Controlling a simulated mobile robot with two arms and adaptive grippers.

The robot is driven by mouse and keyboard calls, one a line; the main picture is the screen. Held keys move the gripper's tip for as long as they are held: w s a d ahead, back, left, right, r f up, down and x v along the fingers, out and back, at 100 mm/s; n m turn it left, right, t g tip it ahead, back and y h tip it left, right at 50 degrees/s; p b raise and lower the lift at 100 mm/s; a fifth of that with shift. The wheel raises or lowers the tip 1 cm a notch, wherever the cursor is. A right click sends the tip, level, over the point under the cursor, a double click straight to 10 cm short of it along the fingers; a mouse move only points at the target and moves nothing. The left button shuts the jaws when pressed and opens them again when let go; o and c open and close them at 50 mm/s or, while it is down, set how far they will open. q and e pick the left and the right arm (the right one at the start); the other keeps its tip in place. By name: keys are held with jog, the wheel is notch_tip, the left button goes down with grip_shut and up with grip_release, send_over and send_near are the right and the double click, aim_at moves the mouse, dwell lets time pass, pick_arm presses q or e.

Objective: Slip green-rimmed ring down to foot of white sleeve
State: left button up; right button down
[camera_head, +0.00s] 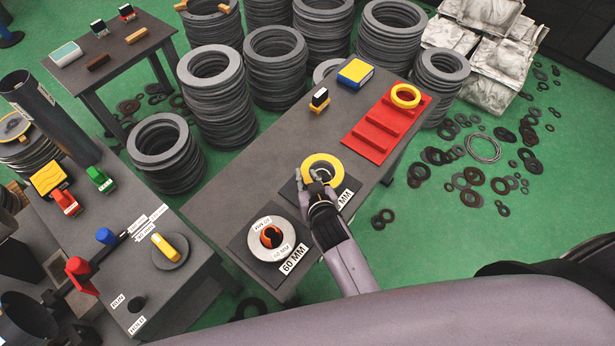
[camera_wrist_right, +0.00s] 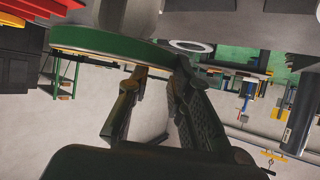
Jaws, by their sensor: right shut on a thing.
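A ring with a yellow top face (camera_head: 308,163) is at the fingertips of my right gripper (camera_head: 321,181) in the head view. In the right wrist view its green rim (camera_wrist_right: 110,44) shows, with my right gripper (camera_wrist_right: 155,80) shut on its edge. The ring is over a dark square plate whose label is partly covered by the gripper. Something pale shows inside the ring's hole, perhaps the white sleeve; most of it is hidden. I cannot tell how high the ring sits on it. My left gripper is not in view.
A plate marked 60 MM with a white flanged disc (camera_head: 256,246) lies to the left of the ring. Farther back on the bench (camera_head: 265,165) are a small stamp (camera_head: 319,101), a blue and yellow box (camera_head: 355,73) and a red stepped tray (camera_head: 372,137) with another yellow ring (camera_head: 405,96).

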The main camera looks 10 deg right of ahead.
jog(key=shift+w+f+b, duration=0.15)
jog(key=shift+f+b, duration=0.35)
jog(key=shift+f, duration=0.1)
jog(key=c, duration=1.4)
grip_release()
jog(key=shift+a, duration=0.1)
jog(key=shift+o, duration=0.2)
